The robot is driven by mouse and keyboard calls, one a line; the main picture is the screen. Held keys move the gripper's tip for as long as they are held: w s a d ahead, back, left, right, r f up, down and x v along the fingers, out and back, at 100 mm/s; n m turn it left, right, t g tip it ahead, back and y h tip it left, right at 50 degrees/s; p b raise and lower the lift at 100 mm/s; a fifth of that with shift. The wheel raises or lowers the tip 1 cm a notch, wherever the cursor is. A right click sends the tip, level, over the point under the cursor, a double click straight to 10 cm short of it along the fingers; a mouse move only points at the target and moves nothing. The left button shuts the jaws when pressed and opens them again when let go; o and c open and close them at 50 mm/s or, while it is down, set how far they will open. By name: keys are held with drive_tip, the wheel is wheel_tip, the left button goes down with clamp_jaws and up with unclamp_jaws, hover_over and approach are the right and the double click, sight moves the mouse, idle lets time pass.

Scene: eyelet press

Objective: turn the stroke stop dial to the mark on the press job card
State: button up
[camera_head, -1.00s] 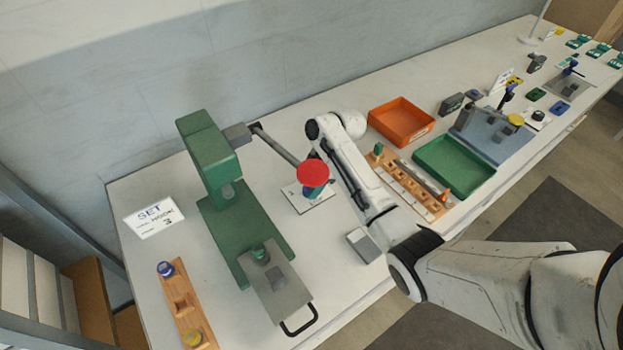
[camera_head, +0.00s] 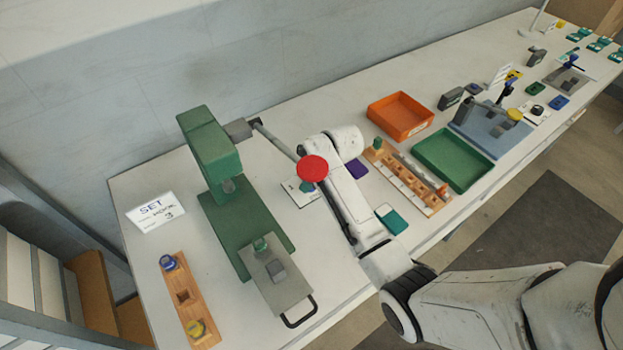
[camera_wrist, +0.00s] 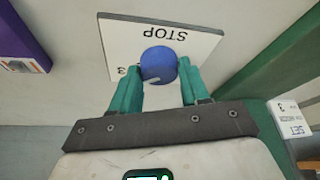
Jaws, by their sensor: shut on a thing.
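The blue stroke stop dial (camera_wrist: 158,65) sits on a white plate (camera_wrist: 190,40) marked STOP, upside down in the wrist view. A light mark shows on the dial's lower left, and a printed 3 stands just left of it. My gripper (camera_wrist: 158,72) has its green fingers shut on the dial, one each side. In the head view the dial is hidden behind the red knob and my arm; part of the stop plate (camera_head: 297,194) shows. The press job card (camera_head: 156,211) reads SET, HOOK, 3, left of the green press (camera_head: 245,225). It also shows in the wrist view (camera_wrist: 292,119).
The press lever with its red round knob (camera_head: 312,168) reaches close beside my arm. A purple block (camera_head: 356,168) and a teal block (camera_head: 390,218) lie right of the plate. A wooden rack (camera_head: 183,297) stands front left; an orange tray (camera_head: 400,116) and green tray (camera_head: 454,158) stand right.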

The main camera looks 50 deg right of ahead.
drive_tip(key=shift+m, duration=0.6)
drive_tip(key=shift+h, duration=0.3)
drive_tip(key=o, duration=1)
drive_tip(key=b+v, duration=0.1)
drive_tip(key=v, duration=0.9)
drive_tip(key=shift+s+r, duration=0.2)
drive_tip(key=shift+r, duration=0.15)
